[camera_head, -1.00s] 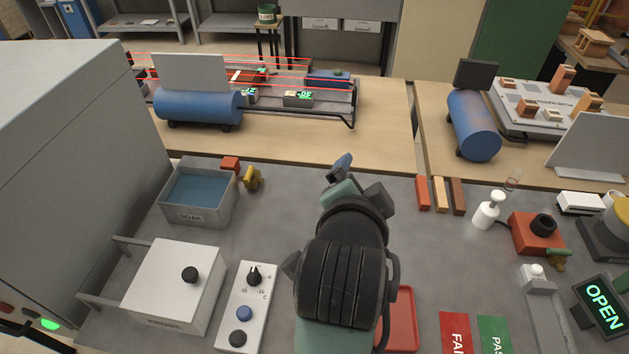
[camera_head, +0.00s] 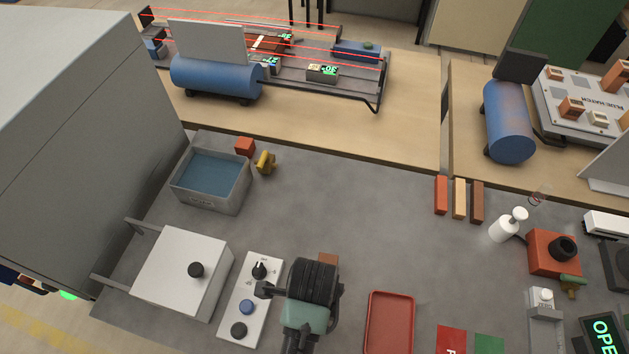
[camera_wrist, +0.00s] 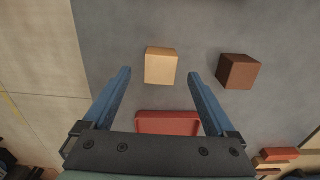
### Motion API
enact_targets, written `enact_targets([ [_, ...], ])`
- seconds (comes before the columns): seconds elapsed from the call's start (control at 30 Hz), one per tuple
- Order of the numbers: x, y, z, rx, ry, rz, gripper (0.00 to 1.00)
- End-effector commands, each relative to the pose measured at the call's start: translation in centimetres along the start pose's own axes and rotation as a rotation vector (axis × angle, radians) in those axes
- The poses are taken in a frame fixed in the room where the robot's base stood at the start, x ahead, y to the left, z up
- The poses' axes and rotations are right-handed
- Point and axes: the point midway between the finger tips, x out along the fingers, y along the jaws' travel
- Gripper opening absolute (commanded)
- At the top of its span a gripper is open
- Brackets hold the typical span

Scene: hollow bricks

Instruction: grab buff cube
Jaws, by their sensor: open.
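The buff cube (camera_wrist: 161,66) rests on the grey worktop in the wrist view, in line with the gap between my fingers. My gripper (camera_wrist: 159,74) is open and empty, with a blue finger on either side of the cube in the picture. I cannot tell how far above it the fingertips are. In the head view my arm covers the gripper and the buff cube.
A brown cube (camera_wrist: 239,71) lies to the right of the buff cube; part of it (camera_head: 328,259) shows beside my arm. A red tray (camera_head: 390,322) is near. A control panel (camera_head: 250,300) is left of my arm.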

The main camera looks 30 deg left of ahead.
Motion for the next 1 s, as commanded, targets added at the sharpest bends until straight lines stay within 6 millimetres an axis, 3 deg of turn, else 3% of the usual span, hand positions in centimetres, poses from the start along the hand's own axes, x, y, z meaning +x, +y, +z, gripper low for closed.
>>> enact_targets([
  [0.43,4.8,0.1,-0.2,0.000,0.000,0.001,0.91],
  [0.73,5.3,0.0,-0.2,0.000,0.000,-0.002,0.91],
  [1.0,5.2,0.0,-0.2,0.000,0.000,-0.001,0.43],
])
